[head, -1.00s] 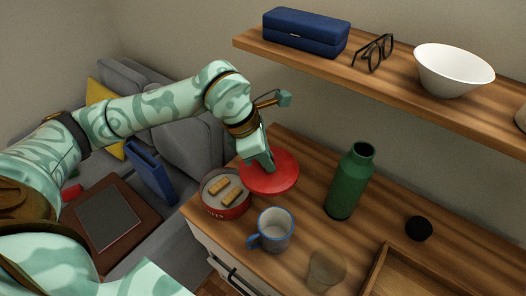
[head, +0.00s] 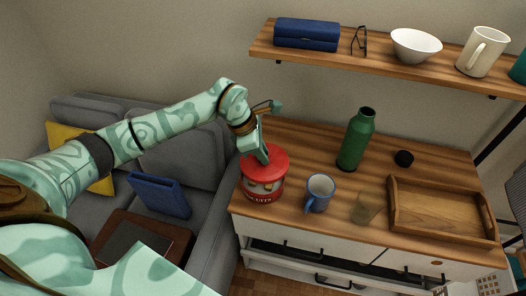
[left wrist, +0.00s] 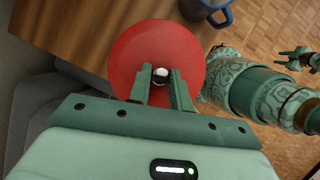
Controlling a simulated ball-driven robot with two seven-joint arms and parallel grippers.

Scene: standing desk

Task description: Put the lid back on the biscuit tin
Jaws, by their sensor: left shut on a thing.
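The biscuit tin (head: 263,194) is red with a pale band and stands at the left front corner of the wooden desktop. Biscuits (head: 264,185) show in its open mouth below the lid. The round red lid (head: 262,165) is over the tin, seemingly a little above its rim; the left wrist view shows the lid (left wrist: 135,60) from above. My left gripper (head: 264,158) is shut on the lid's knob (left wrist: 161,73). The lid hides the tin in the left wrist view.
A blue mug (head: 319,193) stands just right of the tin. A shelf (head: 380,65) hangs above. A sofa (head: 190,150) is left.

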